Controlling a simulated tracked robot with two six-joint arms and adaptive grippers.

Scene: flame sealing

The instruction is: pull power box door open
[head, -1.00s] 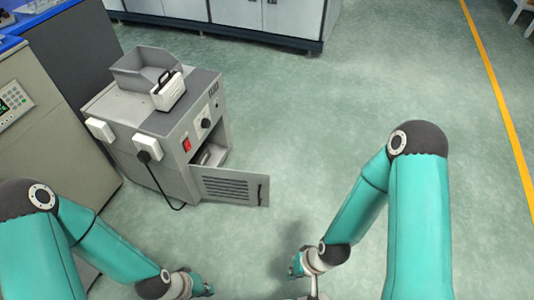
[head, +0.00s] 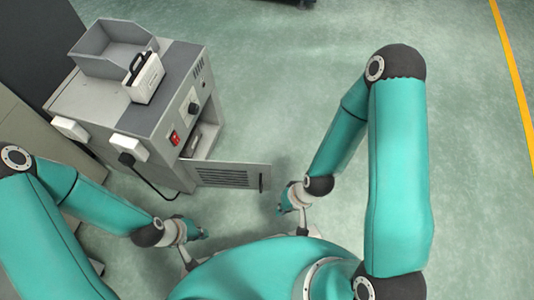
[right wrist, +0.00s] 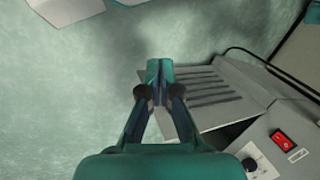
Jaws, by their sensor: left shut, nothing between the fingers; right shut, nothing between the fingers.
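The power box (head: 155,158) is a grey cabinet at the left of the head view. Its vented door (head: 208,167) stands open at the lower front, swung out to the right, with a dark handle (head: 262,184) at its free end. The door also shows in the right wrist view (right wrist: 232,107). My right gripper (head: 281,209) is shut and empty, just off the door's handle end in the head view. In the right wrist view its closed fingertips (right wrist: 159,68) overlap the door's edge; contact cannot be told. My left gripper (head: 203,234) is shut and empty, below the door in the picture.
A red switch (head: 174,137) and a knob (head: 193,109) are on the box's front. A white plug (head: 130,147) with a black cable is on its side. An open grey tray (head: 108,52) and a white handled case (head: 145,80) are on top. Floor to the right is clear.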

